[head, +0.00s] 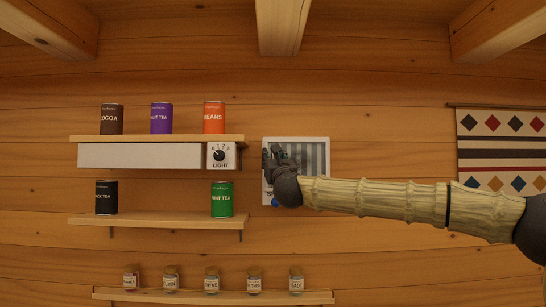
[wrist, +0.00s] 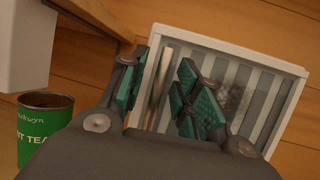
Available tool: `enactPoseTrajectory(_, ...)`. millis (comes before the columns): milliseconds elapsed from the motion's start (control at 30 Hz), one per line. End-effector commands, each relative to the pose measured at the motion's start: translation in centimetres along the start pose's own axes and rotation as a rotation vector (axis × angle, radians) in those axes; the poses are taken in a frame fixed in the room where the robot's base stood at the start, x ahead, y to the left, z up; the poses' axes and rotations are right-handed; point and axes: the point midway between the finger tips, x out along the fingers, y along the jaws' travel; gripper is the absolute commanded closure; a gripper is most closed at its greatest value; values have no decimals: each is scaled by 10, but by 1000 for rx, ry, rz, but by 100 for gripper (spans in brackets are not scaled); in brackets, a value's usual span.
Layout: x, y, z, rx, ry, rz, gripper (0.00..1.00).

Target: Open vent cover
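The vent cover (head: 321,152) is a white square frame with upright grey and white slats on the log wall, right of the shelves. It also shows tilted in the wrist view (wrist: 268,98). My gripper (head: 275,160) is in front of its left part and hides much of that side. In the wrist view my gripper (wrist: 157,88) has its green-padded fingers spread, with pale and brownish upright strips of the vent showing between them. Nothing is clearly held, and I cannot tell whether the fingers touch the vent. A small blue spot (head: 275,202) shows at the vent's lower left.
Left of the vent, an upper shelf (head: 160,138) holds tins above a LIGHT dial (head: 221,155). A lower shelf (head: 150,219) holds a green tea tin (head: 222,199), close beside my gripper in the wrist view. Jars line the bottom shelf (head: 215,297). A patterned hanging (head: 500,150) is at right.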

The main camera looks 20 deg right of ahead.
Motion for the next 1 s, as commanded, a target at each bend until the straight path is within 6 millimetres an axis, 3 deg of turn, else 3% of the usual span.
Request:
enactPoseTrajectory(200, 0, 0, 0, 0, 0, 0, 68)
enactPoseTrajectory(400, 0, 0, 0, 0, 0, 0, 100)
enactPoseTrajectory(767, -2, 2, -1, 5, 0, 11, 100)
enactPoseTrajectory(1000, -11, 16, -1, 36, -1, 83, 100)
